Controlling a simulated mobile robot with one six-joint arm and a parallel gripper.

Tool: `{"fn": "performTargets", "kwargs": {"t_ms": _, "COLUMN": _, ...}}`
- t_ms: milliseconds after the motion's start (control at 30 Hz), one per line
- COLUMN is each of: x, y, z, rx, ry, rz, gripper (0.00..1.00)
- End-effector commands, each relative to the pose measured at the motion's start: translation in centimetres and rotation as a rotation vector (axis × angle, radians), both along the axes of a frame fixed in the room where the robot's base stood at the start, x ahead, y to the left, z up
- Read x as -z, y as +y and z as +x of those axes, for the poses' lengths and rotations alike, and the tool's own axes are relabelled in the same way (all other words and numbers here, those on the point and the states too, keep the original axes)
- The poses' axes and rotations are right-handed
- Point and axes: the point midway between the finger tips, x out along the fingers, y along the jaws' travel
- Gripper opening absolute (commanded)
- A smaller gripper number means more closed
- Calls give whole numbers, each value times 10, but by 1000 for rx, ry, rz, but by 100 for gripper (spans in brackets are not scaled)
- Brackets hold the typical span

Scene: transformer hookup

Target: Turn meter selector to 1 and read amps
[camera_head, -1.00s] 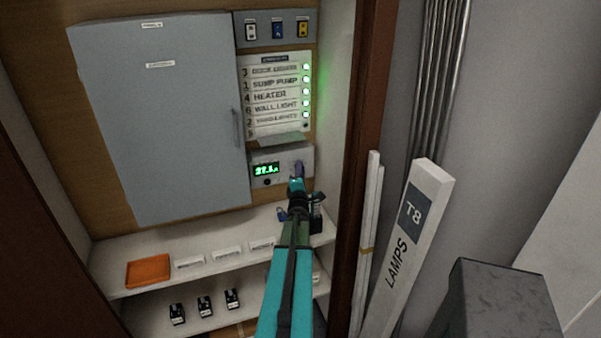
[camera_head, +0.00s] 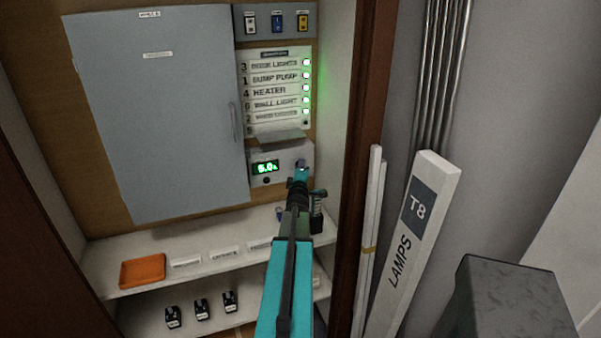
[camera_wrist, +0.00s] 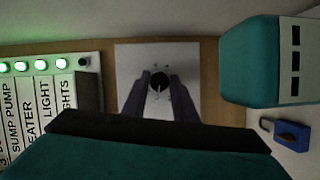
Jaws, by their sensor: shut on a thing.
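The grey meter box (camera_head: 276,180) is on the cabinet's back panel below the circuit list. Its green display (camera_head: 265,167) appears to read 5.0 or 6.0 with a small unit mark; the first digit is blurred. My gripper (camera_head: 300,166) reaches the right part of the meter face. In the wrist view my gripper (camera_wrist: 159,90) has its two fingers closed on the round black selector knob (camera_wrist: 159,82). Small marks surround the knob on the pale meter face (camera_wrist: 128,60); which one it points to cannot be told.
The circuit list (camera_head: 275,92) shows sump pump beside number 1, with green lamps down its right side. A grey panel door (camera_head: 160,115) stands left. An orange tray (camera_head: 143,270) and labels lie on the shelf below. A blue padlock (camera_wrist: 292,135) shows in the wrist view.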

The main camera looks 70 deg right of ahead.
Motion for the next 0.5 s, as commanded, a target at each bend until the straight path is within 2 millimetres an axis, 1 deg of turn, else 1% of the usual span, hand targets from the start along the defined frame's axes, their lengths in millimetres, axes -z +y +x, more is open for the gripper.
{"fn": "performTargets", "kwargs": {"t_ms": 200, "x": 0, "y": 0, "z": 0, "rx": 1, "ry": 1, "rz": 0, "gripper": 3}}
{"fn": "performTargets", "kwargs": {"t_ms": 233, "x": 0, "y": 0, "z": 0, "rx": 1, "ry": 1, "rz": 0, "gripper": 27}}
{"fn": "performTargets", "kwargs": {"t_ms": 333, "x": 0, "y": 0, "z": 0, "rx": 1, "ry": 1, "rz": 0, "gripper": 44}}
{"fn": "performTargets", "kwargs": {"t_ms": 500, "x": 0, "y": 0, "z": 0, "rx": 0, "ry": 2, "rz": -1, "gripper": 44}}
